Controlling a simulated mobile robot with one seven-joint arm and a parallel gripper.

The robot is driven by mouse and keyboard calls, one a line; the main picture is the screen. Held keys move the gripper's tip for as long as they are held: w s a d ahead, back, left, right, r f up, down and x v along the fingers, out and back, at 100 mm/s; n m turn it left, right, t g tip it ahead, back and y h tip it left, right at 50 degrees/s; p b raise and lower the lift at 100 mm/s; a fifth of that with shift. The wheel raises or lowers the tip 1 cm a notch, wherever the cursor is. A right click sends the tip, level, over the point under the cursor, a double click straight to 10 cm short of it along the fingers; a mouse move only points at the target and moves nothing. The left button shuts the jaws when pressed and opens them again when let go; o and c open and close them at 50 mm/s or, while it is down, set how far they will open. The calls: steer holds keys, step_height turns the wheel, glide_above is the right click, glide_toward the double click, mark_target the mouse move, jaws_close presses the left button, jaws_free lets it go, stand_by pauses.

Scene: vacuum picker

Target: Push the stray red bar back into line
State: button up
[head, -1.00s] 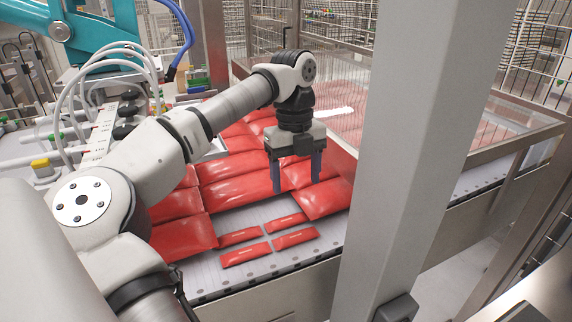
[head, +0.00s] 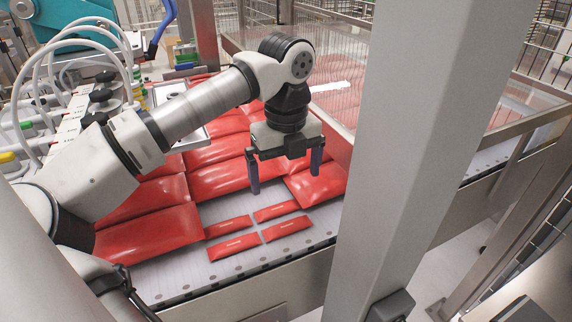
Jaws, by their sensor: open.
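Several small red bars lie flat on the grey conveyor in two short rows: a back left bar (head: 229,227), a back right bar (head: 277,211), a front left bar (head: 235,247) and a front right bar (head: 286,229). Narrow gaps separate them. I cannot tell clearly which one is the stray bar. My gripper (head: 285,183) points down, open and empty, with its two dark fingers apart. It appears above and behind the bars, touching none of them. Its fingers hide parts of the large red packs behind.
Large red packs (head: 150,232) cover the conveyor (head: 180,280) at left and behind; another (head: 318,184) lies right of the bars. A thick grey post (head: 425,130) stands in front at right. Mesh guarding (head: 345,90) encloses the back. Bare conveyor shows in front of the bars.

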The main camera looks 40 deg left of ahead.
mark_target(286, 223)
step_height(286, 223, down, 13)
steer(key=shift+r+p, duration=0.15)
steer(key=shift+p, duration=1.1)
steer(key=shift+c, duration=0.4)
steer(key=c, duration=0.7)
steer(key=o, duration=0.8)
step_height(286, 223, up, 14)
steer(key=b, duration=0.3)
steer(key=shift+s, duration=0.1)
